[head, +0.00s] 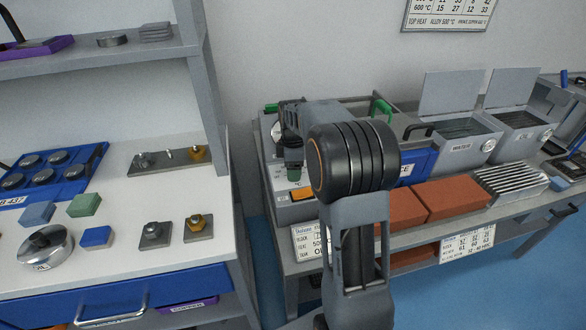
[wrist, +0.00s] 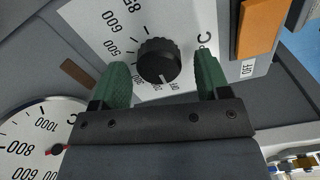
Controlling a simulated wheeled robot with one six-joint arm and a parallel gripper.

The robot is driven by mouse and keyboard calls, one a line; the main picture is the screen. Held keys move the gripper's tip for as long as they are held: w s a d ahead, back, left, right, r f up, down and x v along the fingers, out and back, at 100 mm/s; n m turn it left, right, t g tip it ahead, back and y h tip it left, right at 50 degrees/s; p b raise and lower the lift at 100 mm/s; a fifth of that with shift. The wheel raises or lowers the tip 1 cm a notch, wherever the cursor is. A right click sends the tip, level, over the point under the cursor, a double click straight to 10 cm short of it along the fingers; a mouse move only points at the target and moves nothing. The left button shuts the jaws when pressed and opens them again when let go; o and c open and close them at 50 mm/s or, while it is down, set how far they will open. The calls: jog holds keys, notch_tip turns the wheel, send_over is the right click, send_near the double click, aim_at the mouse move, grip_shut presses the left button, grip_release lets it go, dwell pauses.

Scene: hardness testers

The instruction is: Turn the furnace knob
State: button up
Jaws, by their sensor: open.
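The furnace knob (wrist: 158,62) is a black ribbed dial in the wrist view, on a pale panel (wrist: 112,22) marked with temperature numbers and °C. A white pointer line on the knob points down, toward the "OFF" end of the scale. My gripper (wrist: 160,80) is open, with one green finger to the left of the knob and one to the right. Gaps show between the fingers and the knob, and I see no contact. In the head view my gripper (head: 293,172) is over the grey furnace (head: 292,212), and my arm hides much of it and the knob.
An orange switch (wrist: 262,28) marked OFF lies right of the knob, and a round gauge (wrist: 38,140) is at lower left. In the head view, red bricks (head: 447,199) and lidded grey baths (head: 462,133) stand to the right. A shelf post (head: 208,100) rises on the left.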

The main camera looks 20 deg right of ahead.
jog(key=shift+c, duration=0.4)
jog(key=c, duration=0.8)
jog(key=shift+c, duration=0.2)
